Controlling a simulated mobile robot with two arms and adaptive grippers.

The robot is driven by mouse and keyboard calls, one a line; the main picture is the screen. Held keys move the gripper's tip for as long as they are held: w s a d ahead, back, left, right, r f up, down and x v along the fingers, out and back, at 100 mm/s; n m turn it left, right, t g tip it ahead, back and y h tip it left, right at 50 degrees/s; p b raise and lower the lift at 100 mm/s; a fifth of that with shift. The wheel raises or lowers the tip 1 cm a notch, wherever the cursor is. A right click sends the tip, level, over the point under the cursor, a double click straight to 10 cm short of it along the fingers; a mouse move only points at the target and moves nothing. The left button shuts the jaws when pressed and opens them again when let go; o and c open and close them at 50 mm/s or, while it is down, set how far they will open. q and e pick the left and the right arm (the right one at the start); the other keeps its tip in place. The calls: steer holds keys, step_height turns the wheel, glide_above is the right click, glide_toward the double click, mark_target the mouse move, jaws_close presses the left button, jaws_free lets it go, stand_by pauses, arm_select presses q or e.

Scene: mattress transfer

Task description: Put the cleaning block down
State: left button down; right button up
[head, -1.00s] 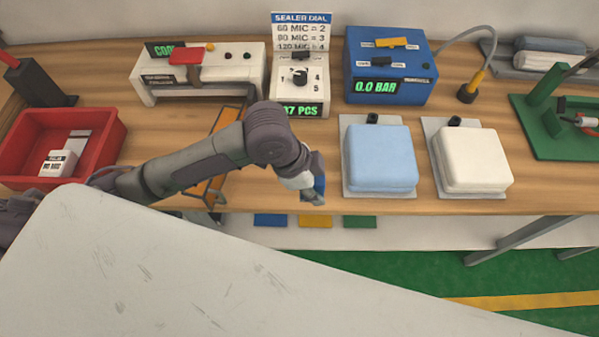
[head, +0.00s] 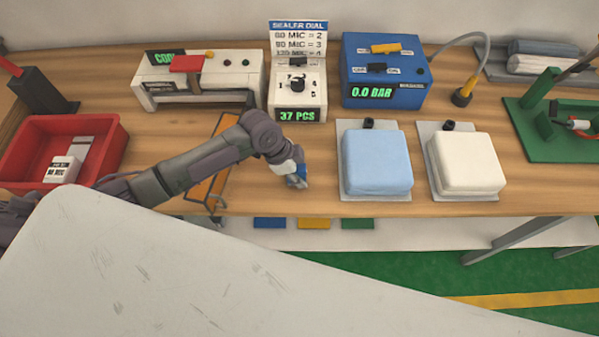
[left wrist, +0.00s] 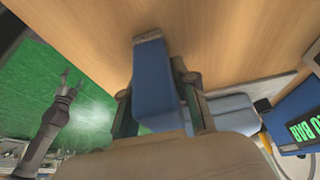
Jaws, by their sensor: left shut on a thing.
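The cleaning block (left wrist: 155,88) is blue with a rough grey-brown end. My left gripper (left wrist: 152,98) is shut on it, with a finger on each side. In the head view the left gripper (head: 297,182) points down near the table's front edge, left of the blue pad, and a bit of blue shows at its tips. The wrist view shows the block's rough end close to the wooden table (left wrist: 225,35); I cannot tell whether they touch. My right gripper (left wrist: 72,82) shows in the left wrist view over the green floor, fingers apart and empty.
A light blue pad (head: 376,163) and a white pad (head: 467,162) lie on grey plates to the right. An orange frame (head: 207,187) lies left, behind the arm. A red bin (head: 110,155) stands far left. Dial box (head: 298,95) and blue pump box (head: 385,92) stand behind.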

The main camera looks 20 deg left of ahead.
arm_select(q)
steer(key=shift+f, duration=0.1)
arm_select(e)
steer(key=shift+a+f, duration=0.1)
steer(key=shift+a, duration=0.15)
arm_select(q)
steer(key=c, duration=0.9)
jaws_free()
arm_select(e)
steer(key=shift+a, duration=0.15)
arm_select(q)
steer(key=shift+r, duration=0.2)
steer(key=b+v, duration=0.1)
steer(key=v, duration=1)
steer(key=shift+a+r, duration=0.15)
steer(key=shift+r, duration=0.25)
arm_select(e)
steer(key=shift+d+f, duration=0.3)
steer(key=shift+f, duration=0.3)
arm_select(q)
steer(key=shift+s, duration=0.1)
